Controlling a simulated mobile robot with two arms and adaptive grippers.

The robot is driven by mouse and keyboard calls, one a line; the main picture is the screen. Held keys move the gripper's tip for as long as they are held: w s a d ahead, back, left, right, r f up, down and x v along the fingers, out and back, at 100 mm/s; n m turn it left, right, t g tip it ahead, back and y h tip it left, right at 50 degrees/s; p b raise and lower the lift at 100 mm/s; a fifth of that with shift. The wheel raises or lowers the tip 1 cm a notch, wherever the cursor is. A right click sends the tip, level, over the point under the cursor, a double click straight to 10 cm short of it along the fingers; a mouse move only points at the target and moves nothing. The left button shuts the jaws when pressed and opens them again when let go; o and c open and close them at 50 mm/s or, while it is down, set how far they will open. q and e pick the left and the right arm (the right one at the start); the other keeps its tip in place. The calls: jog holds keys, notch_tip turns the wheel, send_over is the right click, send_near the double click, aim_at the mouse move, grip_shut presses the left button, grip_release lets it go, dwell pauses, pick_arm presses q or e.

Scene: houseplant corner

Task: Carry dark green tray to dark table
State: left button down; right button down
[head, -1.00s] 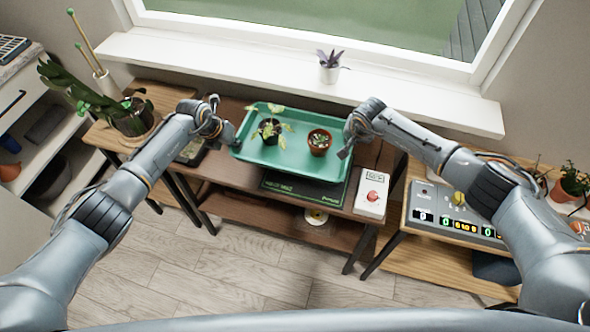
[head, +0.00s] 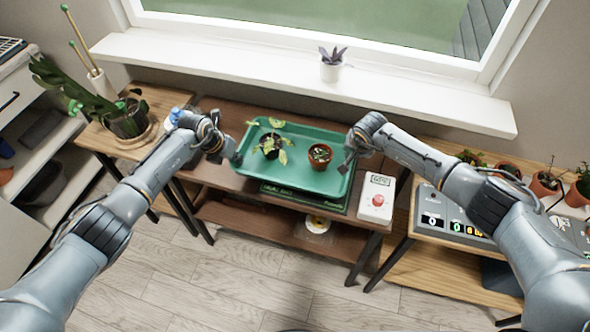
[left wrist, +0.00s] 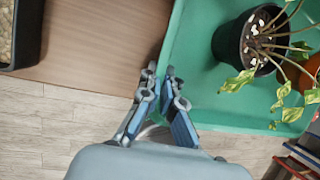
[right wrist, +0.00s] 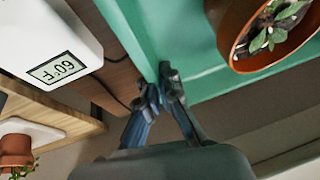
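The green tray (head: 296,138) is level over the dark brown table (head: 222,180). It carries a dark pot with a leafy plant (head: 270,145) and a terracotta pot with a small plant (head: 320,155), both upright. My left gripper (head: 236,158) is closed on the tray's left rim; the left wrist view shows its fingertips (left wrist: 161,76) at the rim. My right gripper (head: 347,164) is closed on the right rim, with its fingertips (right wrist: 162,76) there in the right wrist view. The tray overlaps a dark green flat item (head: 330,202); the gap between them is hard to judge.
A white device with a display (head: 377,197) stands close to the tray's right end. Wooden tables flank the dark one; the right one holds a grey panel (head: 440,215) and several pots. The windowsill (head: 250,70) lies behind. The floor in front is clear.

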aim_at(238, 167)
pick_arm(q)
jog(key=shift+f, duration=0.1)
pick_arm(e)
jog(key=shift+d+f, duration=0.1)
jog(key=shift+f, duration=0.05)
